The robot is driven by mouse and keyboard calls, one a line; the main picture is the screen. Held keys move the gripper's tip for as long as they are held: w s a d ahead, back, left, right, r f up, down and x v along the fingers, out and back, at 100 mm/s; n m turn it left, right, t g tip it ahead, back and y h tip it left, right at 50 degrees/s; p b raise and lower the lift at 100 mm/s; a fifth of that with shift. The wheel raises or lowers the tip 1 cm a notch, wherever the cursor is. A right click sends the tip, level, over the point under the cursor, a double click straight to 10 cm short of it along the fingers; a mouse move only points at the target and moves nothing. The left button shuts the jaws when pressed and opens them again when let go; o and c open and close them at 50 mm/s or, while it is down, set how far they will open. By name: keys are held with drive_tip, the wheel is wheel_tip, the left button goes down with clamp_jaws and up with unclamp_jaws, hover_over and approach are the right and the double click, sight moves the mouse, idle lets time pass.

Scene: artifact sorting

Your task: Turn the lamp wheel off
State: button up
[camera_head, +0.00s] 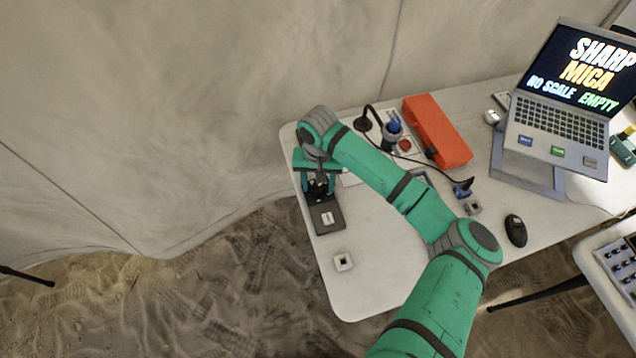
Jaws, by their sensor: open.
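My green arm reaches across the white table, and my gripper (318,188) points down at the table's left end. It is open, just above or at the far end of a dark flat device (330,218) with a pale label. The fingers are small and dark here, so I cannot tell whether they touch it. A black gooseneck item (363,123), perhaps the lamp, stands behind my arm. A round red knob (405,145) on a pale plate is beside it. I cannot tell for sure which part is the lamp wheel.
An orange-red case (438,132) lies at the back of the white table (385,285). A laptop (560,115) on a stand is to the right, with a black mouse (515,230) in front. A small pale block (343,262) sits near the front left edge, with clear room around it.

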drive_tip(key=shift+c, duration=0.5)
drive_tip(key=c, duration=1)
drive_tip(key=shift+o, duration=0.2)
drive_tip(key=n, duration=0.2)
drive_tip(key=shift+n, duration=0.4)
drive_tip(key=n, duration=0.4)
drive_tip(key=shift+n, duration=0.3)
drive_tip(key=n, duration=0.6)
drive_tip(key=shift+w+n, duration=0.1)
drive_tip(key=shift+n, duration=0.3)
drive_tip(key=shift+a+r, duration=0.1)
